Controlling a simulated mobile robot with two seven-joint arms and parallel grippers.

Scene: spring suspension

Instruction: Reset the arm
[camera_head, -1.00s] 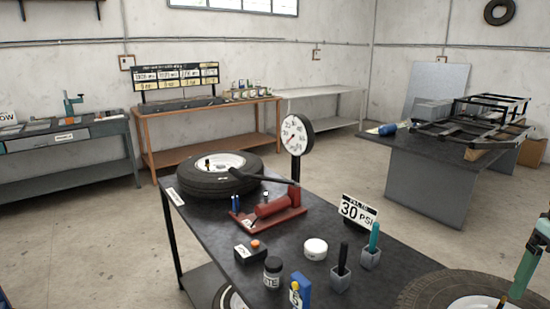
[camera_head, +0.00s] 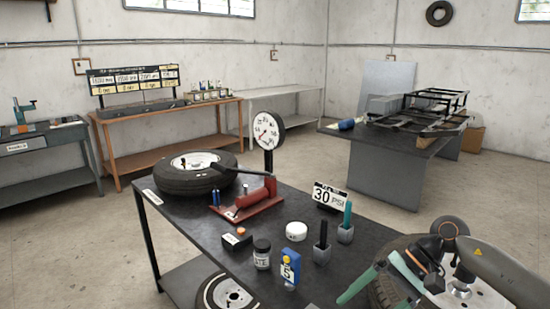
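My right arm (camera_head: 490,268) comes in from the right edge, grey with an orange-capped joint. Its gripper (camera_head: 383,292) has two green fingers, spread apart with nothing seen between them. The gripper is in front of the tire (camera_head: 384,294) at the near right end of the black table, and it partly hides that tire and its pale rim. I cannot tell whether the fingers touch the tire. My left gripper is not in view.
Floor is clear toward the far table (camera_head: 385,175).

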